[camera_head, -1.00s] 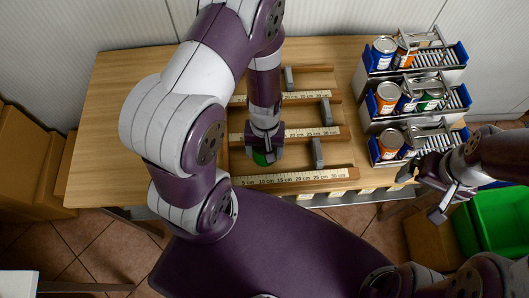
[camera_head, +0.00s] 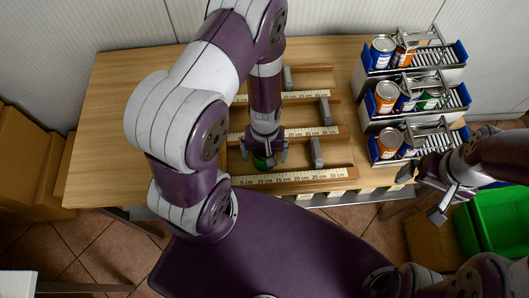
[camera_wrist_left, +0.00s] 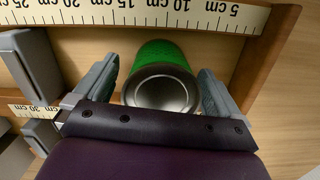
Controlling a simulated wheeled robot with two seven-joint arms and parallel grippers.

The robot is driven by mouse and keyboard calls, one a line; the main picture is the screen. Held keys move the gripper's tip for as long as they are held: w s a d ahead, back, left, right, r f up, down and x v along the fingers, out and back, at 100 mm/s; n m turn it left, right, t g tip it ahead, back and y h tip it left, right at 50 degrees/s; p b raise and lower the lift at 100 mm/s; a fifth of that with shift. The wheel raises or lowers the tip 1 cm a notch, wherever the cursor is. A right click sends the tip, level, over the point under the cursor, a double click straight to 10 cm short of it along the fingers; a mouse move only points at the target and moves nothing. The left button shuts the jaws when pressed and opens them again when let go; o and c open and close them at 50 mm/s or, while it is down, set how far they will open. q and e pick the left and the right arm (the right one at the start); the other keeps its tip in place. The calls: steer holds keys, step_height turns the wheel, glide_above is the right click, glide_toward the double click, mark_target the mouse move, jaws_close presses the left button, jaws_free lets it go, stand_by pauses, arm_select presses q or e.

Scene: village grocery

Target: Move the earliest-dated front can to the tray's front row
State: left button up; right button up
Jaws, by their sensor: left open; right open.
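A green can (camera_wrist_left: 160,72) stands between the spread fingers of my left gripper (camera_wrist_left: 150,95) in the left wrist view, with a gap on either side. In the head view the can (camera_head: 261,162) shows only as a green patch under my left gripper (camera_head: 266,155), in the front row of the wooden tray (camera_head: 345,172). My right gripper (camera_head: 443,190) is open and empty at the right, in front of the can racks. More cans stand in the three stepped racks: an orange one (camera_head: 390,140) in the front rack, an orange one (camera_head: 386,92) in the middle, a blue-white one (camera_head: 382,46) at the back. I cannot read any dates.
Ruler strips (camera_head: 290,177) edge the tray's rows, and grey blocks (camera_head: 316,152) stand in them. A green crate (camera_head: 500,215) is on the floor at right. The left of the table (camera_head: 130,110) is clear.

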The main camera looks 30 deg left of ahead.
arm_select(q)
step_height(320, 180, up, 21)
steer(key=m+t, duration=0.2)
steer(key=m, duration=0.3)
steer(key=shift+w+a+f+p, duration=0.15)
steer(key=shift+a+p, duration=0.05)
steer(key=shift+p, duration=0.25)
stand_by(0.3)
